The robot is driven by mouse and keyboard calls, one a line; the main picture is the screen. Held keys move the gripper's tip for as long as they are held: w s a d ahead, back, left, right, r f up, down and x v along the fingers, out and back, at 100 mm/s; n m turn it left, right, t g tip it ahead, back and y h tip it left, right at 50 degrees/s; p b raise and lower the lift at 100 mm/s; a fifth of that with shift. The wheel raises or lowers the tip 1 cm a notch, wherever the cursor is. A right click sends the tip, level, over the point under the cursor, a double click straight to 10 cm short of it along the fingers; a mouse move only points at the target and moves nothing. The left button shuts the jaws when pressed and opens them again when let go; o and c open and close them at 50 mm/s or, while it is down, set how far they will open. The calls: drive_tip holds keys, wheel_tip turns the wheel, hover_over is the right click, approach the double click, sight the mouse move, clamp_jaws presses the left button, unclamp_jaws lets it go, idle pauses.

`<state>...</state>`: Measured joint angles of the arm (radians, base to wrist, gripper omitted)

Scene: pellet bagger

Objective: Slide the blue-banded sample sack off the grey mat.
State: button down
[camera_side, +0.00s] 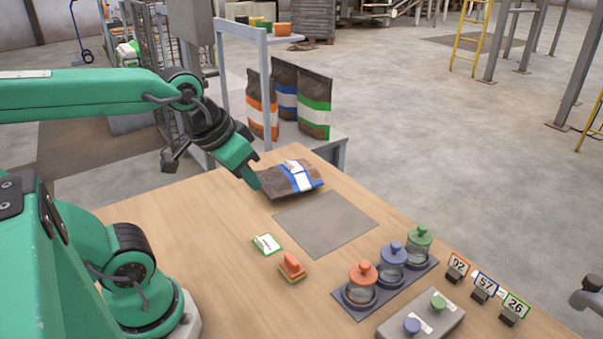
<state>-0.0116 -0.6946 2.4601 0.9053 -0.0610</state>
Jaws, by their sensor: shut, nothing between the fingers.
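The blue-banded sample sack (275,182) is small and dark brown, with a white and blue band. It lies flat on the wooden table at the far edge of the grey mat (325,225). The mat's visible surface is bare; I cannot tell whether the sack's near edge still overlaps it slightly. My gripper (253,181) is shut and empty, pointing down at the left end of the sack. Its tip is touching or very close to the sack; the view does not settle which.
Large sacks (313,104) stand behind the table.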

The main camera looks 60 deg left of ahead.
drive_tip(key=w+a+n+g, duration=0.2)
drive_tip(key=w+n, duration=0.3)
drive_tip(key=w, duration=0.3)
drive_tip(key=n+g, duration=0.3)
drive_tip(key=n, duration=1.1)
hover_over(315, 208)
wheel_tip(315, 208, down, 14)
drive_tip(key=shift+f, duration=0.15)
wheel_tip(315, 208, down, 10)
drive_tip(key=shift+f, duration=0.1)
drive_tip(key=a, duration=0.3)
drive_tip(key=shift+s, duration=0.15)
drive_tip(key=shift+a, duration=0.45)
drive_tip(key=shift+a, duration=0.1)
